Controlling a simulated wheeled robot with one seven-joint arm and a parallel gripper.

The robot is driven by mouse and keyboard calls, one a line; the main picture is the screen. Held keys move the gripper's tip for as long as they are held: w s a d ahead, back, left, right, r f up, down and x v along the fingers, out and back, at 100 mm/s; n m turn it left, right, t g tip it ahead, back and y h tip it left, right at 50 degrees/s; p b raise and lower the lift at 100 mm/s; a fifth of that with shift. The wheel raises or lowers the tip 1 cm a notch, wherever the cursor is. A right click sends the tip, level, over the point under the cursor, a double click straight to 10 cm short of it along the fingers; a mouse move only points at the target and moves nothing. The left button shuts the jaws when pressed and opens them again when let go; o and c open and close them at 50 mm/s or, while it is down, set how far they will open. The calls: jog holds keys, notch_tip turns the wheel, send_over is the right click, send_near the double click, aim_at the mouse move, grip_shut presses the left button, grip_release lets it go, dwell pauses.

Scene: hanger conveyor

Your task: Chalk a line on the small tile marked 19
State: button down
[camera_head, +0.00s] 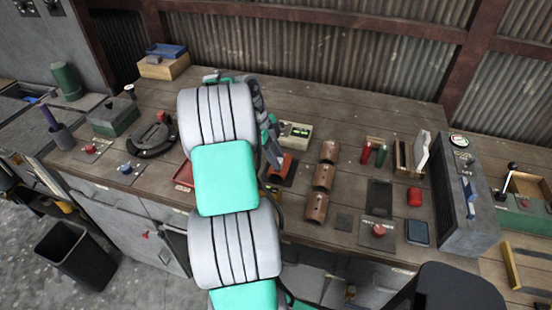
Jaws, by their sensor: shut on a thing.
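My gripper (274,155) hangs over the middle of the wooden bench, partly hidden behind my own arm. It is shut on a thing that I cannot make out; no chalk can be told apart. An orange-red patch on a dark plate (284,172) lies just below and to the right of it; I cannot tell whether they touch. A small dark square tile (344,222) lies flat right of the brown half-round pieces. A larger dark plate (379,196) lies further right. No number 19 can be read on any of them.
Brown half-round pieces (323,176) stand in a row right of my gripper. A black round fixture (152,138) is at left. Bare planks lie along the back.

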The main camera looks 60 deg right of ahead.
jog(key=shift+a+f, duration=0.1)
jog(key=shift+a, duration=0.05)
jog(key=shift+a+b, duration=0.2)
jog(key=shift+b, duration=0.2)
jog(key=shift+s+a+b, duration=0.15)
jog(key=shift+a+b, duration=0.15)
jog(key=shift+a, duration=0.2)
jog(key=shift+d, duration=0.1)
jog(key=shift+d+p, duration=0.45)
jog(key=shift+d, duration=0.25)
jog(key=shift+a+f, duration=0.15)
jog(key=shift+a+b, duration=0.7)
